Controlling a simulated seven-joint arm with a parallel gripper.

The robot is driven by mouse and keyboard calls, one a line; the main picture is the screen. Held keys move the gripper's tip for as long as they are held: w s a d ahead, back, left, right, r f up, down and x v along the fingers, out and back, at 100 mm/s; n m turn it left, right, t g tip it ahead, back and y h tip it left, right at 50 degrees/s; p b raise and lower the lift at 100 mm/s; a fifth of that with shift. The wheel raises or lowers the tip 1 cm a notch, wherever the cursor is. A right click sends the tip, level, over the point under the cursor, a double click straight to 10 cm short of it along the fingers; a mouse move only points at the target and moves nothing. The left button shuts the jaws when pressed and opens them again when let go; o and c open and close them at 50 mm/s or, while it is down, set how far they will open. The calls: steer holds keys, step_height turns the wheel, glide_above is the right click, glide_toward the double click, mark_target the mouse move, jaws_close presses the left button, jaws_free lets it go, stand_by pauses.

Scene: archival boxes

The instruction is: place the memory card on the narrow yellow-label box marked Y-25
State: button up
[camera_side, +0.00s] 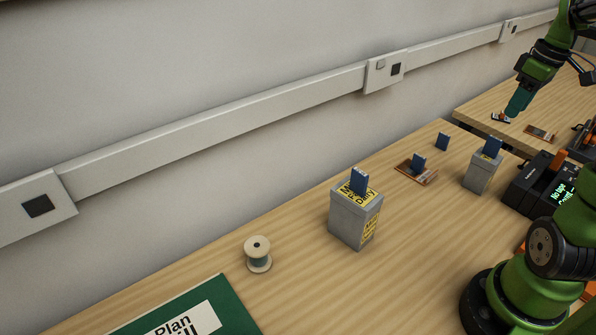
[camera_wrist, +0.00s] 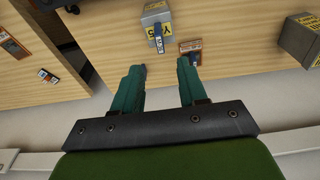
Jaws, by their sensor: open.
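My gripper (camera_side: 513,112) is open and empty at the upper right of the side view, in front of the far table. In the wrist view its two teal fingers (camera_wrist: 160,68) are spread apart. A narrow grey box (camera_side: 479,181) stands on the near table; in the wrist view it (camera_wrist: 156,7) shows a yellow label, not fully legible. A blue card (camera_side: 492,146) stands upright on it. Another blue card (camera_side: 442,141) stands alone on the table; a third (camera_side: 418,160) stands on a brown board (camera_side: 430,179). Which is the memory card, I cannot tell.
A wider grey box (camera_side: 350,224) with yellow labels and a blue card on top stands mid-table. A spool (camera_side: 258,254) and green folder (camera_side: 190,315) lie left. A black device (camera_side: 530,185) stands right. Small items (camera_side: 500,118) lie on the far table, across a gap.

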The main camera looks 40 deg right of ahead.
steer(key=w+a+r+t, duration=0.2)
steer(key=w+a, duration=0.3)
steer(key=a, duration=0.6)
steer(key=s+a+m+t+y, duration=0.1)
steer(key=a+m, duration=0.1)
steer(key=a, duration=0.9)
steer(key=s+a+m+t+y, duration=0.1)
steer(key=a+m+t, duration=0.1)
steer(key=a, duration=0.9)
steer(key=shift+s+f, duration=0.35)
steer(key=shift+f, duration=0.05)
